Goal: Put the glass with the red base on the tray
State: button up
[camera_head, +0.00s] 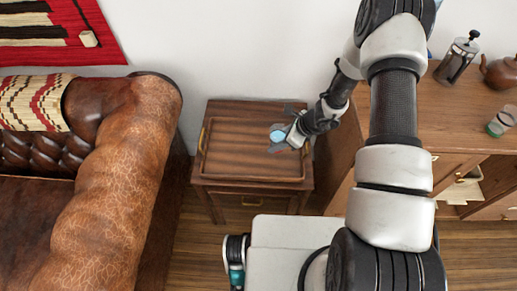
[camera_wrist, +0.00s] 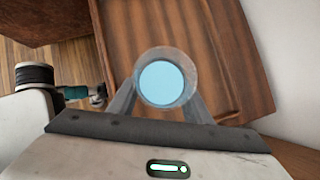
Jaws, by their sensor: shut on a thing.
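My gripper (camera_head: 290,137) is shut on a glass (camera_head: 278,134) with a light blue round top, over the right part of the wooden tray (camera_head: 235,165). A small reddish patch shows just below the blue in the head view; the base itself is mostly hidden. In the wrist view the glass (camera_wrist: 163,82) is seen from above between my two fingers (camera_wrist: 165,95), with a grey rim around the blue disc. The tray (camera_wrist: 215,60) lies beneath it there. I cannot tell whether the glass touches the tray.
The tray sits on a small side table (camera_head: 251,198). A leather sofa (camera_head: 115,165) stands left of it. A wooden sideboard (camera_head: 470,105) at right carries a French press (camera_head: 458,60), a brown teapot (camera_head: 499,72) and another glass (camera_head: 500,122). The tray's left part is bare.

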notch_tip(320, 180, down, 9)
jog(key=shift+r+b, duration=0.1)
jog(key=shift+b, duration=0.4)
jog(key=shift+f, duration=0.2)
jog(key=o, duration=1.3)
